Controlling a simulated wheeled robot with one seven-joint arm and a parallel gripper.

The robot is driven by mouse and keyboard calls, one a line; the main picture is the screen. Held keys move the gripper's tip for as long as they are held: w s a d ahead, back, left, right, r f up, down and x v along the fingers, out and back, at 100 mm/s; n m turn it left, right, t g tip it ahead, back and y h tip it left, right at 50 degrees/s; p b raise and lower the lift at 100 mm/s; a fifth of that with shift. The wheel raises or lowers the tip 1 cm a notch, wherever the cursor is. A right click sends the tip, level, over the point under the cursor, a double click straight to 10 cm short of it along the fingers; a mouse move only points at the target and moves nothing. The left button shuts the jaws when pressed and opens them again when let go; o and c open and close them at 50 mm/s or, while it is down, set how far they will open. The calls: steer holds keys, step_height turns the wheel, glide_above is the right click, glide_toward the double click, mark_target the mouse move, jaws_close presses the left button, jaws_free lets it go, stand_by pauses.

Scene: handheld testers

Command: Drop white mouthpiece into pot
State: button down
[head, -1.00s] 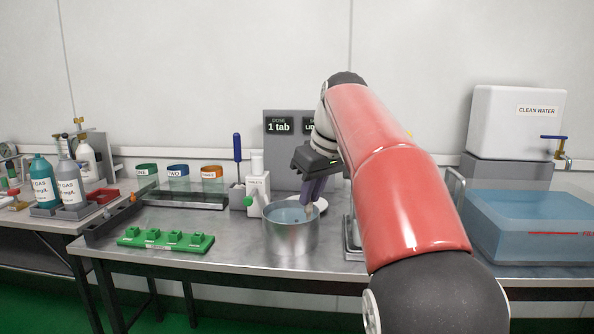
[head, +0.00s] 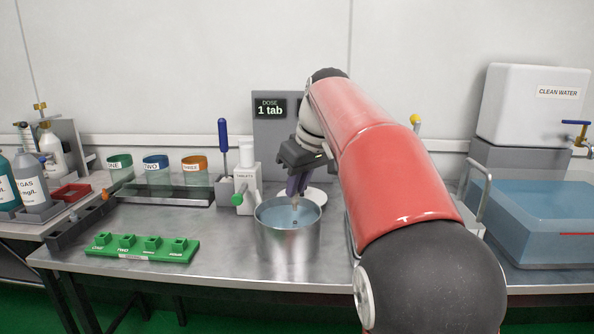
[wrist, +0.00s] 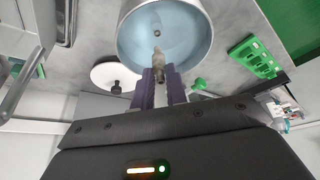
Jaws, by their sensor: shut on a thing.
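The metal pot (head: 287,243) stands on the steel bench with pale blue water in it. The pot also shows in the wrist view (wrist: 124,48). My gripper (head: 296,192) points down over the pot. In the wrist view, its purple fingers (wrist: 158,76) are shut on the small whitish mouthpiece (wrist: 157,58). The mouthpiece sticks out past the fingertips, over the pot's opening; its height above the water is hard to tell. A small dark spot (wrist: 156,33) shows inside the pot. The fingers hide part of the mouthpiece.
A white round lid (wrist: 117,76) with a dark knob lies beside the pot. A white tablet dispenser (head: 246,180) stands behind it, left. A green numbered rack (head: 142,247) is at the front left. A clear water tank (head: 535,225) is on the right. Bench between rack and pot is clear.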

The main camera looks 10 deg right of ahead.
steer(key=shift+f+b, duration=0.9)
steer(key=shift+f, duration=0.35)
steer(key=c, duration=1.3)
jaws_free()
